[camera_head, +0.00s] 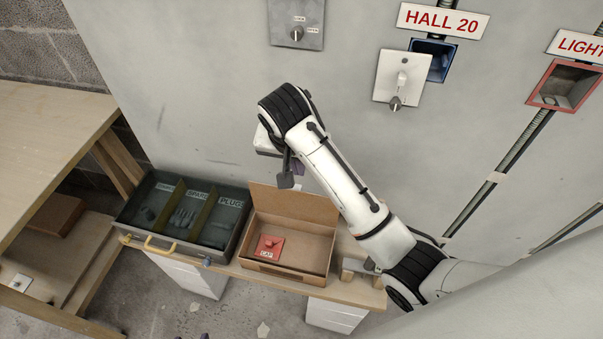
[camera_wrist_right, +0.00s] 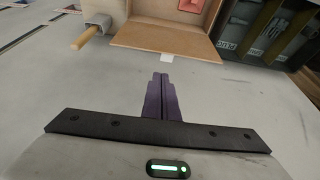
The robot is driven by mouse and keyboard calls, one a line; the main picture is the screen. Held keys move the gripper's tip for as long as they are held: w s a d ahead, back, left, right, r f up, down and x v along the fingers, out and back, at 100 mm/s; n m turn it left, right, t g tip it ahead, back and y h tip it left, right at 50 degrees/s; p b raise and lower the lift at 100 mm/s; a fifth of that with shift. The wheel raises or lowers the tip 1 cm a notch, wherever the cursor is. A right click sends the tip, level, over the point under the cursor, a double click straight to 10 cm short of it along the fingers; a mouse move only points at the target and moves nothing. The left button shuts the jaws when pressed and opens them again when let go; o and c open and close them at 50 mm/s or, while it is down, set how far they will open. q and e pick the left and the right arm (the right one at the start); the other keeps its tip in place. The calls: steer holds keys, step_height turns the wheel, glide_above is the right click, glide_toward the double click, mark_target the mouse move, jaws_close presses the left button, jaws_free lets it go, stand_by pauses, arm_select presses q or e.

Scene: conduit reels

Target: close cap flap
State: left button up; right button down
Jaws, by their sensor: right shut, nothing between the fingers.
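An open cardboard box (camera_head: 318,262) stands on the wooden shelf, with a red cap (camera_head: 270,246) lying inside it, labelled CAP. Its flap (camera_head: 293,206) is raised at the back, on the wall side. The wrist view also shows the flap (camera_wrist_right: 165,36) beyond my fingers, with a white tab at its edge. My right gripper (camera_head: 298,168) is above and behind the flap, partly hidden by my arm. Its purple fingers (camera_wrist_right: 162,90) are together, empty and apart from the flap. Small purple tips at the bottom edge of the head view may be my left gripper (camera_head: 191,337).
A dark tray (camera_head: 122,220) with compartments of spare parts and plugs sits left of the box. A wooden bench (camera_head: 50,120) stands further left. Wall boxes and a switch plate (camera_head: 401,78) are on the wall. A wooden handle (camera_wrist_right: 88,35) projects beside the box.

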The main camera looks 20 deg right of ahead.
glide_above(296, 201)
steer(key=w+d, duration=0.3)
step_height(296, 201, down, 8)
steer(key=f, duration=0.1)
steer(key=shift+s+a+r, duration=0.15)
steer(key=shift+a+r, duration=0.05)
steer(key=shift+a, duration=0.05)
